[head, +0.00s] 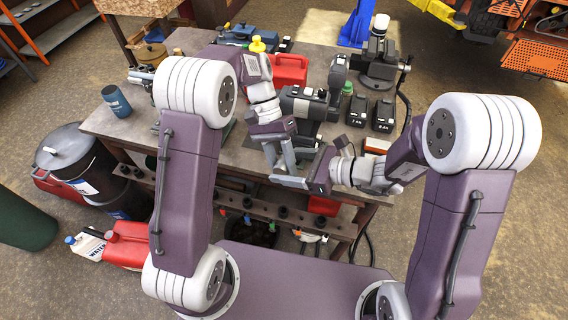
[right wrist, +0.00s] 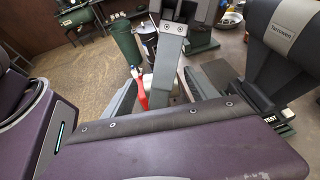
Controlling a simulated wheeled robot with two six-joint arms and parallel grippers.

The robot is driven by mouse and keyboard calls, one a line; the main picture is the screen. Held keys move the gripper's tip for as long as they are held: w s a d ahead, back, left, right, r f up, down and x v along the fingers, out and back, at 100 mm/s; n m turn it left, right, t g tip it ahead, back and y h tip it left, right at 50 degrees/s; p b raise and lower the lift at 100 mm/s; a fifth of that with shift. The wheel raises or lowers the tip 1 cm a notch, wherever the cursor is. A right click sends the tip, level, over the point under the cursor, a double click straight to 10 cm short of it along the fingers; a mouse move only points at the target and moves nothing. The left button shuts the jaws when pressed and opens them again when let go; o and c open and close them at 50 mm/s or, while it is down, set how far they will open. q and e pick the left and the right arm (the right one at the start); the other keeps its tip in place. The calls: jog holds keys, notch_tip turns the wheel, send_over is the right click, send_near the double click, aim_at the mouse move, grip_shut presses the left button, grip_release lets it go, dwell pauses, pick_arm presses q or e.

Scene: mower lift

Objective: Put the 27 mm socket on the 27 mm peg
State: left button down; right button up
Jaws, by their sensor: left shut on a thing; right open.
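My left gripper (head: 280,156) points down over the front edge of the workbench in the head view. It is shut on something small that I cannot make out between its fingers. My right gripper (head: 297,173) is open, close beside and slightly below the left one. The right wrist view shows a grey finger-like part (right wrist: 171,62) reaching down between its fingers. A rail with several dark sockets or pegs (head: 265,206) runs along the bench front below the grippers. Size marks are not readable, so I cannot tell which is the 27 mm socket or peg.
The workbench (head: 190,155) carries a red case (head: 290,70), a grey power tool (head: 302,104), two batteries (head: 383,116), a vise (head: 378,65) and a blue can (head: 116,101). Black bins (head: 95,170) and red jugs (head: 125,245) stand at the left on the floor.

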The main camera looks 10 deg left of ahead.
jog(key=shift+a+f, duration=0.2)
jog(key=shift+a, duration=0.4)
grip_shut()
pick_arm(q)
jog(key=c, duration=0.8)
grip_release()
jog(key=shift+c, duration=0.2)
jog(key=shift+r, duration=0.1)
